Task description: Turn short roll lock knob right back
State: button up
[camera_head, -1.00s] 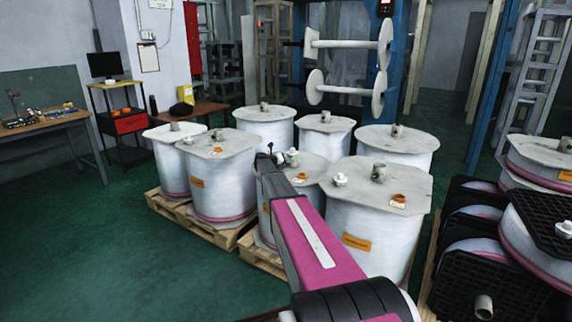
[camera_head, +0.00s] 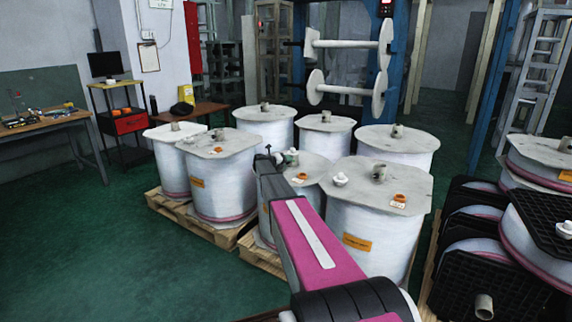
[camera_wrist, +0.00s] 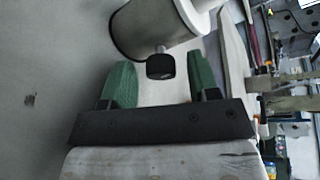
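A small black knob (camera_wrist: 160,66) on a short stem shows in the wrist view, below a white cylinder end with a dark rim (camera_wrist: 115,45). My gripper (camera_wrist: 163,80) has its two green fingers spread apart, one on each side of the knob in the picture. Gaps show between the knob and both fingers, and I cannot tell how far beyond the fingertips it lies. In the head view my pink arm reaches forward over the wrapped rolls. Its end (camera_head: 267,157) is small there, and I cannot make out the knob.
Large wrapped rolls (camera_head: 372,220) stand on wooden pallets (camera_head: 190,218) under and around my arm. A blue frame with white spools (camera_head: 317,88) stands behind. Black-capped rolls (camera_head: 490,285) are at the right. A workbench (camera_head: 45,122) stands at the left; green floor there is clear.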

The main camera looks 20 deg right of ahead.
jog(key=v, duration=1)
jog(key=shift+s+a+r, duration=0.15)
jog(key=shift+a+r, duration=0.05)
jog(key=shift+a, duration=0.15)
